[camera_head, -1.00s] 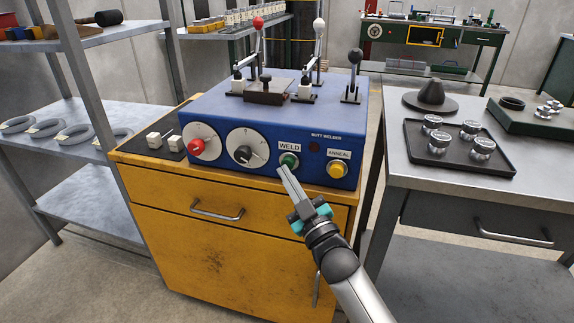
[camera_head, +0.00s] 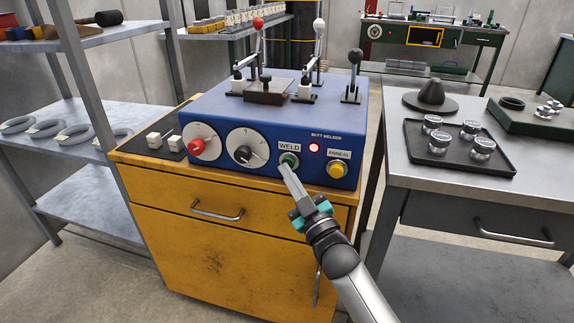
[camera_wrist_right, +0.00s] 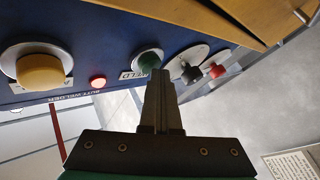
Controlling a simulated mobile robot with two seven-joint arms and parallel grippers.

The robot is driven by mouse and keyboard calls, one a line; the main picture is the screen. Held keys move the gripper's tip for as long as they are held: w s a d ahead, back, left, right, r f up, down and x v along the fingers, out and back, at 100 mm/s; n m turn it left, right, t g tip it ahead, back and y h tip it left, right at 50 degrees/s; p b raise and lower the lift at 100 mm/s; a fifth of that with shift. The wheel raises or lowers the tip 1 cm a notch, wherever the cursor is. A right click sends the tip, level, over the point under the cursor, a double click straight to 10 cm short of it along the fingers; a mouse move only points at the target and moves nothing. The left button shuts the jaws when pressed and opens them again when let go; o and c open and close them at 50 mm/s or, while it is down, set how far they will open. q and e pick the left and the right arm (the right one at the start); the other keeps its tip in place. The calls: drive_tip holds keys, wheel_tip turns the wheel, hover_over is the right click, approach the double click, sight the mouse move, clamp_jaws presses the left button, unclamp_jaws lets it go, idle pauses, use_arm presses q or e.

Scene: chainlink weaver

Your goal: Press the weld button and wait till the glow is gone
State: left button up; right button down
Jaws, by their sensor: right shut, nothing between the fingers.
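The blue butt welder (camera_head: 268,120) stands on a yellow cabinet. Its green weld button (camera_head: 289,160) is on the front panel under the WELD label; it also shows in the right wrist view (camera_wrist_right: 150,60). A small red indicator lamp (camera_head: 314,149) is lit on the panel, and it glows in the right wrist view too (camera_wrist_right: 98,82). My right gripper (camera_head: 286,170) is shut and empty, its tips at the lower edge of the weld button. Whether the tips touch it I cannot tell. My left gripper is not in view.
The yellow anneal button (camera_head: 338,170) sits just right of the weld button. Two dials, one with a red knob (camera_head: 197,146), are to the left. Levers rise from the welder's top. A steel table with a black tray (camera_head: 410,160) stands at the right.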

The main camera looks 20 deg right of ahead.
drive_tip(key=shift+s+a+p, duration=0.45)
drive_tip(key=shift+s, duration=0.25)
drive_tip(key=shift+s, duration=0.1)
drive_tip(key=s+a+p, duration=0.1)
drive_tip(key=s, duration=0.1)
drive_tip(key=s+a+p, duration=0.1)
drive_tip(key=s, duration=0.1)
drive_tip(key=shift+a, duration=0.4)
drive_tip(key=shift+f, duration=0.15)
idle(0.3)
